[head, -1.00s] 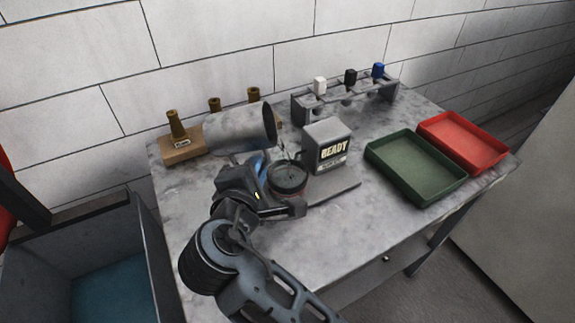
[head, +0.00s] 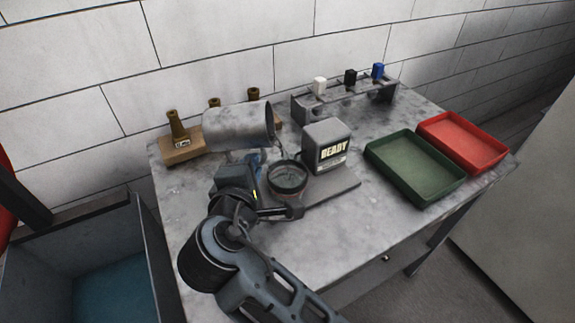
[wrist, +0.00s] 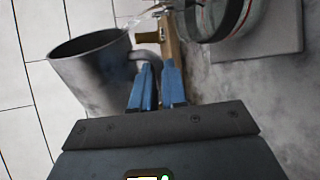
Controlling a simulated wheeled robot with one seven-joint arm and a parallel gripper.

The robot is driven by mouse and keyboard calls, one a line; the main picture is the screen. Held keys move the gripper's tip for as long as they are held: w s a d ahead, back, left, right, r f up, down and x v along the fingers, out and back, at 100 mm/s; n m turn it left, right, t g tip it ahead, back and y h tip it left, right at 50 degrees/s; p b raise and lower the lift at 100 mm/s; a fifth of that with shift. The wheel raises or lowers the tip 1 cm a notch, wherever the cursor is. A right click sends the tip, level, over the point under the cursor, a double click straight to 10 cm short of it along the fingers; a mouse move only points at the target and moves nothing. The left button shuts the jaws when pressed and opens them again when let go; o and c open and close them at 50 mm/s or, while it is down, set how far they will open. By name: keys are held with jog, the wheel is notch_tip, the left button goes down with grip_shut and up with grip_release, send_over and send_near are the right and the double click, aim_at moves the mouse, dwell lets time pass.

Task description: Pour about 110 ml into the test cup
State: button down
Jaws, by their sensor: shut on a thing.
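My gripper (head: 254,168) is shut on the handle of a grey metal jug (head: 236,127). In the wrist view my blue fingers (wrist: 157,90) close on the handle at the side of the jug (wrist: 92,72). The jug is tilted nearly on its side, its mouth facing right. A thin clear stream falls from its lip towards the clear, round test cup (head: 288,181), below and right of the mouth. The cup stands upright on a flat grey plate, and also shows in the wrist view (wrist: 246,18). I cannot read its liquid level.
A grey box reading "READY" (head: 327,146) stands behind the cup. A wooden block with brass fittings (head: 182,152) is behind the jug. A rack with white, black and blue tops (head: 340,98) is at the back. Green (head: 415,167) and red (head: 462,141) trays are right.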

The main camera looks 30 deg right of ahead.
jog(key=n+p, duration=0.1)
jog(key=p, duration=0.1)
jog(key=n+h+p, duration=0.1)
jog(key=n+p, duration=0.1)
jog(key=n+h+p, duration=0.1)
jog(key=p, duration=0.2)
jog(key=shift+s+d+g, duration=0.25)
jog(key=shift+d+g, duration=0.15)
dwell(1.8)
